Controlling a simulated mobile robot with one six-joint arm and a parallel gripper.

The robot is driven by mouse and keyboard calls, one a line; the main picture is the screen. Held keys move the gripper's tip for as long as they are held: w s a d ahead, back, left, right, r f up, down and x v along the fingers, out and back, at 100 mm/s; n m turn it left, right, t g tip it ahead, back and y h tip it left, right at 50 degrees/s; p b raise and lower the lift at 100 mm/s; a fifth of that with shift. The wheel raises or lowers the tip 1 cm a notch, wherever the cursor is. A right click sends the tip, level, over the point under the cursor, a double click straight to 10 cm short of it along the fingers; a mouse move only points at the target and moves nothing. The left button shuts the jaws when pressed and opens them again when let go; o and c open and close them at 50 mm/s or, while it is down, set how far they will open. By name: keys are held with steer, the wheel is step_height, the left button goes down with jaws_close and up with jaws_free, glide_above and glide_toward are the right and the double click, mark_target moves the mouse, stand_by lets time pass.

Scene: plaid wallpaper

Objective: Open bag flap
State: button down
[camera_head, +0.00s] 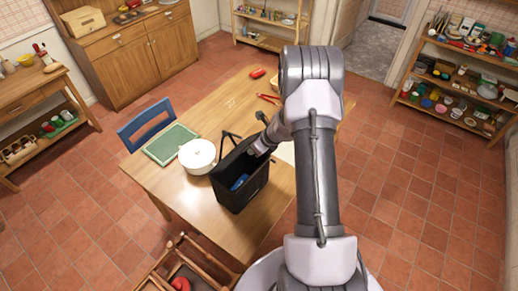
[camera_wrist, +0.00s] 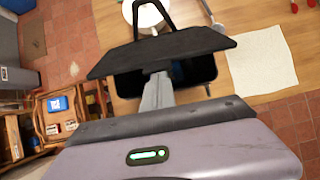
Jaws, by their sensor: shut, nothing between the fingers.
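The black bag (camera_head: 228,190) stands on the wooden table, with a thin handle rising at its back. A blue item (camera_head: 239,182) shows inside its opening in the head view. In the wrist view the black flap (camera_wrist: 170,48) is a wide panel stretching across the bag's mouth, with the handle (camera_wrist: 148,12) beyond it. My gripper (camera_head: 256,149) is at the bag's upper right side. In the wrist view its shut fingers (camera_wrist: 158,78) reach to the flap's near edge; their tips look partly hidden by it. I cannot tell whether they touch it.
A white pot (camera_head: 197,155) and a green board (camera_head: 171,144) are left of the bag. Red-handled tools (camera_head: 268,98) lie further back on the table. A pale cloth (camera_wrist: 262,66) lies beside the bag. A blue chair (camera_head: 146,123) stands at the table's left edge.

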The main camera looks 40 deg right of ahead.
steer(key=w+a+r+p, duration=0.3)
steer(key=w+r+p, duration=0.2)
steer(key=w, duration=0.5)
steer(key=shift+w+r+p, duration=0.15)
steer(key=shift+r+p, duration=0.05)
steer(key=shift+p, duration=0.5)
